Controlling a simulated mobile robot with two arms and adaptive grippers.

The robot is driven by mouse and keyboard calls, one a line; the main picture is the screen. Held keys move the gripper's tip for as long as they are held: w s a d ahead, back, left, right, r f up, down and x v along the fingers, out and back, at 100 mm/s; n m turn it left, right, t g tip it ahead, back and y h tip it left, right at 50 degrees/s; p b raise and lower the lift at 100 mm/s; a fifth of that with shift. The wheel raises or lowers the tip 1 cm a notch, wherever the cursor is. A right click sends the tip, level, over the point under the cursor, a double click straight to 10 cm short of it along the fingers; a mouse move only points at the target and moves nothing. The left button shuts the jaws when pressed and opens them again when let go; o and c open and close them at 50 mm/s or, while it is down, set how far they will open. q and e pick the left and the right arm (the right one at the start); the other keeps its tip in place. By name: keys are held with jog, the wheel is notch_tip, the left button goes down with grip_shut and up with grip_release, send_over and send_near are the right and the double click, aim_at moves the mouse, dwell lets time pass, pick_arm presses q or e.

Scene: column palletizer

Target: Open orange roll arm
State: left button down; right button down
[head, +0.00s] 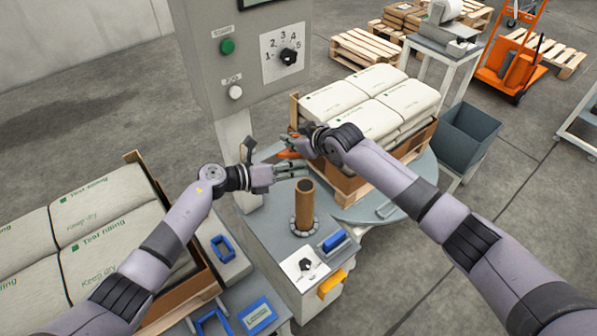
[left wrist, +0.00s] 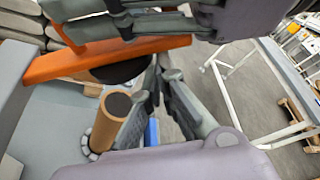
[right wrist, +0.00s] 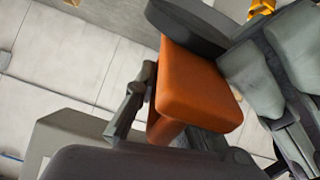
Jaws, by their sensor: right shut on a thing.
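The orange roll arm (head: 287,155) shows only in small part in the head view, behind my right gripper. It is a long orange bar in the left wrist view (left wrist: 70,63) and a thick orange block in the right wrist view (right wrist: 200,85). My right gripper (head: 295,146) is shut on it, with a finger on either side. My left gripper (head: 303,171) is empty, just below and in front of it, above the brown cardboard tube (head: 306,195). Its fingers are partly open, with a narrow gap between the tips in the left wrist view (left wrist: 160,68).
A grey control column (head: 240,60) with a dial stands behind my grippers. Bag pallets stand at the left (head: 100,200) and on the turntable (head: 362,100). A grey cabinet (head: 270,250) below carries the tube, a knob and a yellow handle (head: 332,285). A grey bin (head: 467,130) stands right.

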jog(key=c, duration=1.7)
grip_release()
jog(key=shift+s+d+f, duration=0.2)
jog(key=shift+d+f, duration=0.05)
jog(key=shift+f, duration=0.3)
pick_arm(q)
jog(key=shift+w+r, duration=0.25)
jog(key=shift+r, duration=0.1)
pick_arm(e)
jog(key=shift+o, duration=0.2)
jog(key=shift+a, duration=0.1)
jog(key=shift+s, duration=0.1)
